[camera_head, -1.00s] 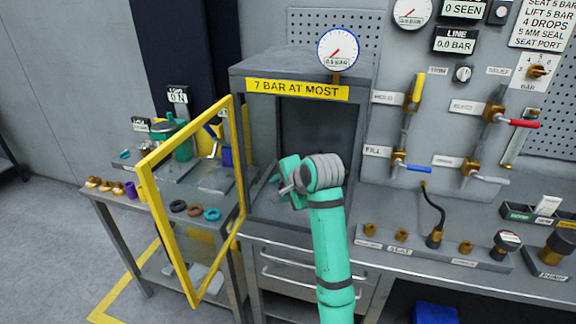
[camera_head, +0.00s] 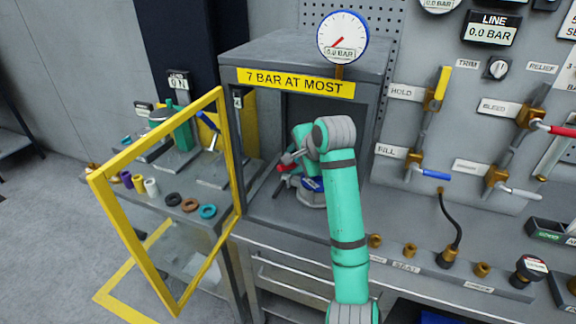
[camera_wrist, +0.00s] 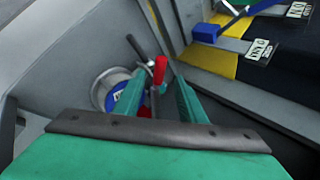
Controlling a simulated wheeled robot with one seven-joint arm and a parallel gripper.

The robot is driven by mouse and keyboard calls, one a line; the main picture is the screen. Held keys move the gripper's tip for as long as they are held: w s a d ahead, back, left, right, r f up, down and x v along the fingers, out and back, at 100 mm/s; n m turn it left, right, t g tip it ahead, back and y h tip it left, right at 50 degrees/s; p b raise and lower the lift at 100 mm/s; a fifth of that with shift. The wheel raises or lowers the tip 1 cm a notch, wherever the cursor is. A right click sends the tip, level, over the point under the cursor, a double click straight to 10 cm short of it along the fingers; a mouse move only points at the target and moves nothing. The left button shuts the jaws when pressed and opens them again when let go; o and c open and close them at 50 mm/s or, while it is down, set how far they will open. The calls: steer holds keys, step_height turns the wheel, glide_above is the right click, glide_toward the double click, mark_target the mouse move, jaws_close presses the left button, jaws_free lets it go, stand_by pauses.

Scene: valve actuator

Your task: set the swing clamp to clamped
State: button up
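The swing clamp shows as a red handle (camera_wrist: 160,70) on a dark metal arm inside the open-fronted grey cabinet. The red handle also shows at the cabinet's left side in the head view (camera_head: 284,168). Beside it a round grey fixture with a blue top (camera_wrist: 113,90) sits on the cabinet floor; it also shows in the head view (camera_head: 312,192). My gripper (camera_wrist: 157,88) reaches into the cabinet with its two green fingers apart, and the red handle shows between them. I cannot tell whether a finger touches it. In the head view my arm partly hides my gripper.
The yellow-framed door (camera_head: 104,198) stands open at the left. The cabinet (camera_head: 232,76) carries a "7 BAR AT MOST" label and a round gauge (camera_head: 342,36) on top. Valves with coloured handles line the wall at right. A side bench (camera_head: 190,228) with small rings is at left.

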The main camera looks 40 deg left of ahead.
steer(key=x, duration=0.7)
steer(key=shift+a, duration=0.1)
jaws_close()
